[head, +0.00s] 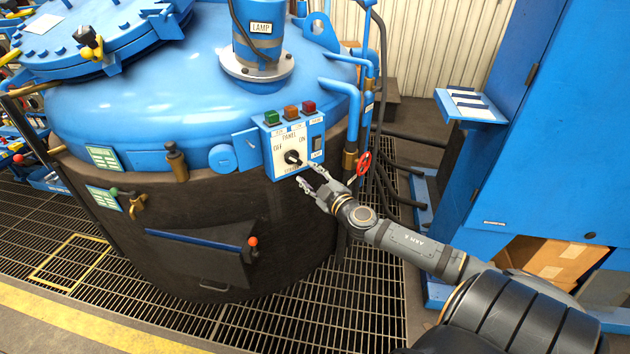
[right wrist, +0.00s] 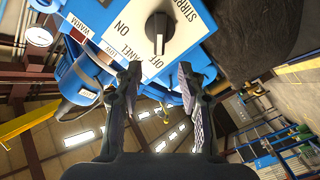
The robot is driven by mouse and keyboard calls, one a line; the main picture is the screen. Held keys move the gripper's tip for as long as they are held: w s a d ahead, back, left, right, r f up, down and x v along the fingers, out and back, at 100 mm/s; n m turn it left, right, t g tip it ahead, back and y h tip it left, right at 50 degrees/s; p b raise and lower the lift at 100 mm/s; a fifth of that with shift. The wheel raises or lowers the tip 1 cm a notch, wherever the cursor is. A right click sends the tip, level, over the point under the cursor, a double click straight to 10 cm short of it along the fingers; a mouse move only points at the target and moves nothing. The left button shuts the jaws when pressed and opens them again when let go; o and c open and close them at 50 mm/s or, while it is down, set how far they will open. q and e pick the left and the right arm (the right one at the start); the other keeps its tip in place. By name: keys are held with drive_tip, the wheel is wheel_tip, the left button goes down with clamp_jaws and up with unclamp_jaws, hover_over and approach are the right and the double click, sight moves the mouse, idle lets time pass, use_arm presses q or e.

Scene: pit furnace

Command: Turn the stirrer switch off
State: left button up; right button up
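The stirrer switch is a black rotary knob (head: 292,157) on a white control panel (head: 284,172) with OFF at its upper left and ON at its upper right. In the right wrist view the knob (right wrist: 157,33) is large, at top centre, with its bar in line toward the OFF label; I cannot tell which end is the pointer. My right gripper (head: 310,176) is just in front of the panel, below and right of the knob. Its fingers (right wrist: 158,78) are apart and empty, and the knob lies beyond their tips. My left gripper is not in view.
Green, orange and red buttons (head: 291,112) top the panel, and a black rocker switch (head: 317,143) is at its right. A red handwheel (head: 364,163) and blue pipes stand close to the right. A blue cabinet (head: 540,150) is farther right. Grating floor (head: 370,290) is clear below.

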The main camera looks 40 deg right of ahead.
drive_tip(key=shift+s+a, duration=0.15)
drive_tip(key=shift+s, duration=1.15)
drive_tip(key=s+d+f+m+g+h+p, duration=0.2)
drive_tip(key=s+d+f+g, duration=0.15)
drive_tip(key=d+f, duration=0.5)
drive_tip(key=s+d+f+m+g+h+p, duration=0.25)
drive_tip(key=s+d+f, duration=0.2)
drive_tip(key=f, duration=0.75)
drive_tip(key=s+f+m+g+p, duration=0.2)
drive_tip(key=s+f+g, duration=0.2)
drive_tip(key=s+f, duration=0.6)
drive_tip(key=s+a+f+m+g+y+p, duration=0.1)
drive_tip(key=s+a+f+g+y+p, duration=0.2)
drive_tip(key=s+a+f, duration=0.95)
drive_tip(key=s+a+f+g+y, duration=0.2)
drive_tip(key=s+a+f, duration=0.4)
drive_tip(key=s+a, duration=0.6)
drive_tip(key=shift+s+f+m+g, duration=0.35)
drive_tip(key=shift+s+g, duration=0.55)
drive_tip(key=shift+s, duration=0.2)
